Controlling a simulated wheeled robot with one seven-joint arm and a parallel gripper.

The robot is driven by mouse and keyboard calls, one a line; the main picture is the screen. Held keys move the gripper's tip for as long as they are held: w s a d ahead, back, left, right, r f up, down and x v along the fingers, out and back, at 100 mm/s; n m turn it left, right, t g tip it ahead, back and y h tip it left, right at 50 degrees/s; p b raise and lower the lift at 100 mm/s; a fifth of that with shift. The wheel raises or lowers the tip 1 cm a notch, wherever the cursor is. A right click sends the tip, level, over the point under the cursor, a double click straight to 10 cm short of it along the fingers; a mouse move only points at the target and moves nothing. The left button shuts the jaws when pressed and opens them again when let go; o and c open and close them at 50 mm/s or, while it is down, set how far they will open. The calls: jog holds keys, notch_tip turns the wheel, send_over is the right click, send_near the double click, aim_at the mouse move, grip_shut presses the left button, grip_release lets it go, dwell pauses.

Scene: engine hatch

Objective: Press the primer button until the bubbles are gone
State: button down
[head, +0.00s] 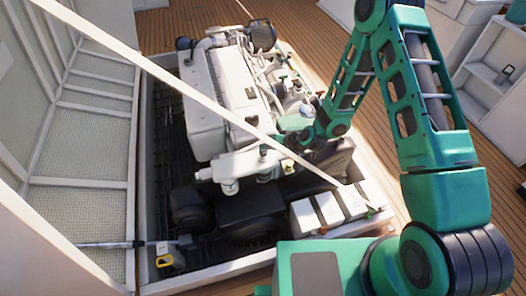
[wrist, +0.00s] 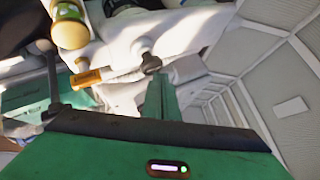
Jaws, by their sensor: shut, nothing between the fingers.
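The white engine (head: 215,105) sits in the open hatch in the head view. In front of it is a pale filter assembly (head: 240,163) with small dark caps on top and a bowl (head: 230,187) below. I cannot tell for sure which part is the primer button, and no bubbles can be made out. My gripper (wrist: 162,97) is shut and empty, its tip just below the dark knob in the picture; contact cannot be told.
The hatch rim (head: 215,273) surrounds the engine. A pale prop bar (head: 190,88) crosses diagonally over the hatch. The raised lid (head: 82,130) stands at the left. White boxes (head: 328,208) and dark round parts (head: 190,207) fill the front. Wooden deck (head: 165,30) lies behind.

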aim_at(266, 152)
jog(key=shift+f, duration=0.85)
dwell(0.8)
dwell(0.4)
jog(key=shift+r, duration=1.3)
jog(key=shift+r, duration=2.5)
jog(key=shift+d, duration=0.1)
